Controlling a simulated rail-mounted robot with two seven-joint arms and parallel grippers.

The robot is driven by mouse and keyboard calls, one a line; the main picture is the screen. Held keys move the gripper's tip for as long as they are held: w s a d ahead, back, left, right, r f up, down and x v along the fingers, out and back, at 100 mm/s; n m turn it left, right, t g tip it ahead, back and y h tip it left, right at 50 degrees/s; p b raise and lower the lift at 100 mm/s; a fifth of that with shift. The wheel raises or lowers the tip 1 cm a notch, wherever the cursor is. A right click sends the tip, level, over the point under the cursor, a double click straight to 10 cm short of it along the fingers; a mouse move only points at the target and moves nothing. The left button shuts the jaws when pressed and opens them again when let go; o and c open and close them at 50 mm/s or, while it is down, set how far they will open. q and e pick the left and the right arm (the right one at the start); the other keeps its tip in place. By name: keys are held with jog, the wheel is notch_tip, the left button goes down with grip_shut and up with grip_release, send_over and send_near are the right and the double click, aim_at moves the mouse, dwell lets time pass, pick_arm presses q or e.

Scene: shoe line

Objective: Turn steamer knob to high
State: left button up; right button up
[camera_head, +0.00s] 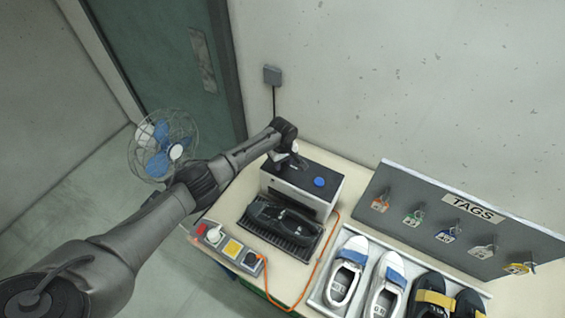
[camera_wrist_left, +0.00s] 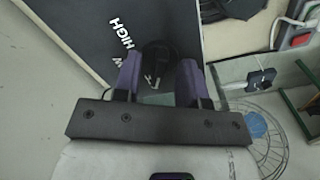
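The steamer (camera_head: 281,190) is a white box with a dark top, standing on the bench, with a blue round button (camera_head: 319,182) on top. My left gripper (camera_head: 294,160) is over the left part of its top, pointing down. In the left wrist view, the gripper's two purple-padded fingers (camera_wrist_left: 158,70) are apart. A dark round knob (camera_wrist_left: 157,50) shows between and just beyond the fingertips; I cannot tell whether they touch it. White "HIGH" lettering (camera_wrist_left: 122,33) is on the dark panel beside it, with another label partly hidden by a finger. My right gripper is not in view.
A black shoe (camera_head: 282,219) lies on a dark grate before the steamer. A power strip (camera_head: 228,245) with an orange cord is at the bench's left edge. White shoes (camera_head: 345,275) are in a tray at right, below a tag board (camera_head: 440,215). A fan (camera_head: 160,145) stands left.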

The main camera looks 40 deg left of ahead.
pick_arm(q)
jog(key=shift+f, duration=0.15)
grip_shut()
dwell(0.4)
